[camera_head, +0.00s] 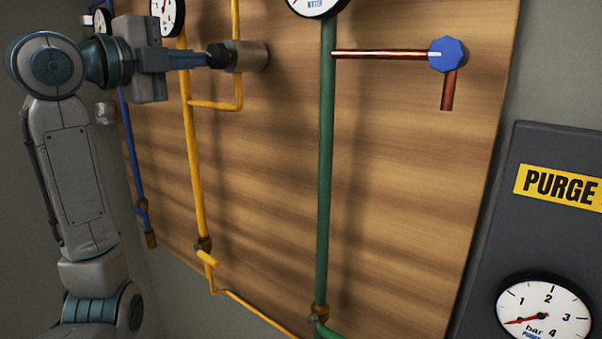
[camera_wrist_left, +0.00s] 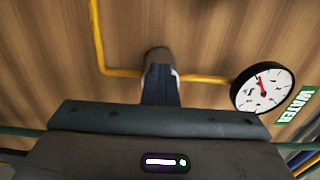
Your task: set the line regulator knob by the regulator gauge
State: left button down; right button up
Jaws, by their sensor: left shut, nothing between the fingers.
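The regulator (camera_head: 250,56) is a grey cylinder on the yellow line, with a dark knob (camera_head: 218,55) on its left end. In the left wrist view the cylinder (camera_wrist_left: 158,54) shows just beyond my fingertips. My left gripper (camera_head: 204,59) is shut and empty, its tips at the knob; I cannot tell whether they touch it. The fingers also show in the left wrist view (camera_wrist_left: 160,88). A round white gauge (camera_head: 167,14) on the yellow pipe is cut by the top edge. A gauge with a red needle (camera_wrist_left: 263,89) shows in the left wrist view. My right gripper is not in view.
A wooden panel (camera_head: 270,160) carries yellow (camera_head: 193,150), green (camera_head: 325,150) and blue pipes. A blue faceted knob (camera_head: 447,54) sits on a copper pipe. A dark PURGE box with its gauge (camera_head: 543,312) stands at right. A green WATER label (camera_wrist_left: 297,105) is near the wrist-view gauge.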

pick_arm(q)
jog(key=shift+s+r+p, duration=0.1)
jog(key=shift+r+p, duration=0.5)
jog(key=shift+r, duration=0.1)
jog(key=shift+d+r, duration=0.1)
jog(key=shift+r, duration=0.05)
jog(key=shift+r+p, duration=0.2)
jog(key=shift+p, duration=0.1)
jog(key=b+v, duration=0.1)
jog(key=v, duration=0.5)
jog(key=shift+a, duration=0.2)
